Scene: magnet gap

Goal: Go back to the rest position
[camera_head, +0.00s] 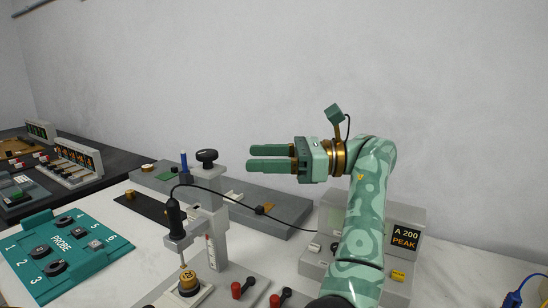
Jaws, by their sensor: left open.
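My left gripper (268,158) is raised above the bench near the middle of the picture. Its two green fingers point left and stand apart, with nothing between them. My green patterned left arm rises from the bottom right and bends at the top towards the gripper. The arm hides part of the instrument behind it. My right gripper does not show.
A grey stand (221,225) holds a black probe (174,216) above a brass piece (188,281). A teal probe tray (100,262) lies at left. A meter box reading A 200 PEAK (406,238) stands right. A black cable (290,221) crosses the bench.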

